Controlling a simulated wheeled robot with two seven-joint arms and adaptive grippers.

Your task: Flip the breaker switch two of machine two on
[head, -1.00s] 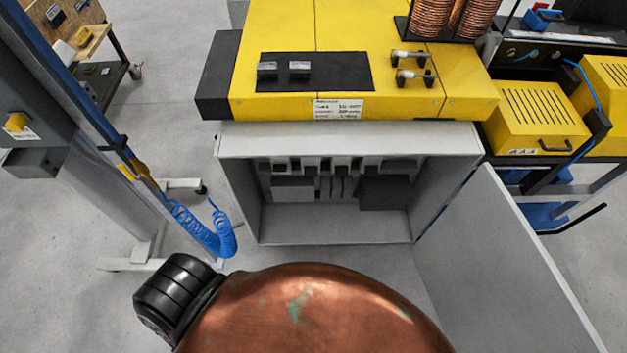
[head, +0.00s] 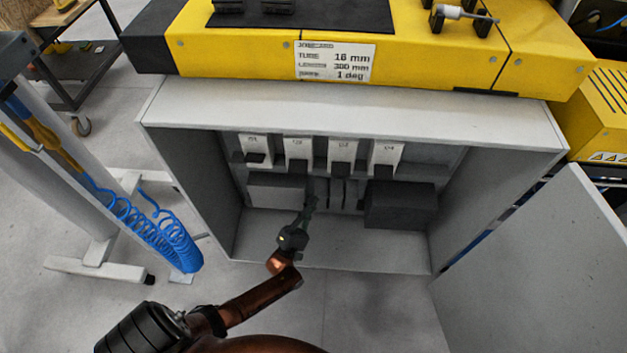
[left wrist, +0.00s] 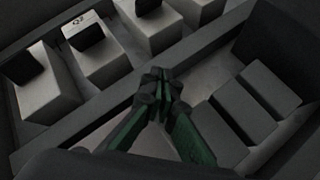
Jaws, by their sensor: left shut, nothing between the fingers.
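A row of white breakers with black levers sits inside the open grey cabinet under the yellow machine. Breaker two, labelled Q2 (head: 298,149), is second from the left, its black lever (head: 297,168) low on its front. In the left wrist view the Q2 breaker (left wrist: 108,66) is left of and beyond the fingers, its lever (left wrist: 88,38) on top. My left gripper (head: 311,192) reaches into the cabinet, just below the Q2 lever. Its fingertips (left wrist: 160,84) are shut and empty, apart from the lever. My right gripper does not show.
Other breakers flank Q2 closely: Q1 (head: 253,146) to the left, Q3 (head: 342,151) to the right. A dark box (head: 401,205) and a grey box (head: 276,192) sit below the row. The cabinet door (head: 545,265) stands open at right.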

